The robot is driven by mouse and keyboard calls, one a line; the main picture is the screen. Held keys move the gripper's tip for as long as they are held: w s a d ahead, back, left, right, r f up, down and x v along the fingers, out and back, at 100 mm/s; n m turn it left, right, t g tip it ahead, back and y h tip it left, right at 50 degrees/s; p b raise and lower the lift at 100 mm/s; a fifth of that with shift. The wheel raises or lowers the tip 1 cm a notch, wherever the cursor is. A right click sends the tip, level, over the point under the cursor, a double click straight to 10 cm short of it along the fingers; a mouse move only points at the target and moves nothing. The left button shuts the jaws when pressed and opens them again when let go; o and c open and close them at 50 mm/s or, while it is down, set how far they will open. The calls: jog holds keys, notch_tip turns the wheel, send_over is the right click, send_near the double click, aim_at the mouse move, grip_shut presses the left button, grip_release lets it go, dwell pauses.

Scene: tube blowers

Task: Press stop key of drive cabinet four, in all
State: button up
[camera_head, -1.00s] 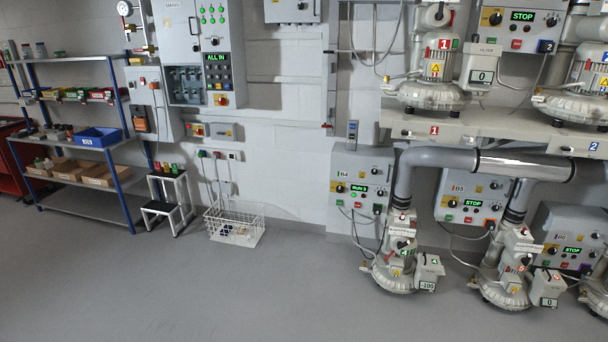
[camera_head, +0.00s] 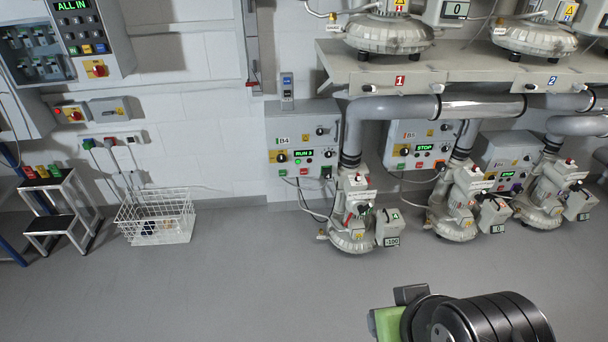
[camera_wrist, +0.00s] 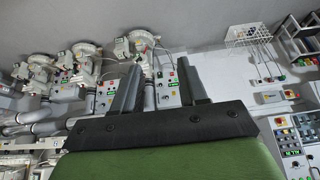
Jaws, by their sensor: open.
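Drive cabinet four, marked B4 (camera_head: 300,134), is a grey wall box left of the vertical pipe in the head view. Its green display (camera_head: 303,154) appears to read RUN 3. In the wrist view, which is upside down, the same cabinet (camera_wrist: 167,98) shows between the fingers, farther off. My gripper (camera_wrist: 158,72) is open and empty, its two dark fingers apart and touching nothing. The fingers are not visible in the head view.
Blower four (camera_head: 351,235) stands on the floor just right of the cabinet, with a grey pipe above it. Cabinet B5 (camera_head: 425,135) shows STOP. A wire basket (camera_head: 155,217) and a step stool (camera_head: 62,215) are left. The floor in front is clear.

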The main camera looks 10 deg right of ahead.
jog(key=shift+s+d, duration=0.25)
jog(key=shift+s, duration=0.05)
jog(key=shift+c, duration=0.6)
jog(key=shift+w+a, duration=0.15)
jog(key=c, duration=0.5)
grip_shut()
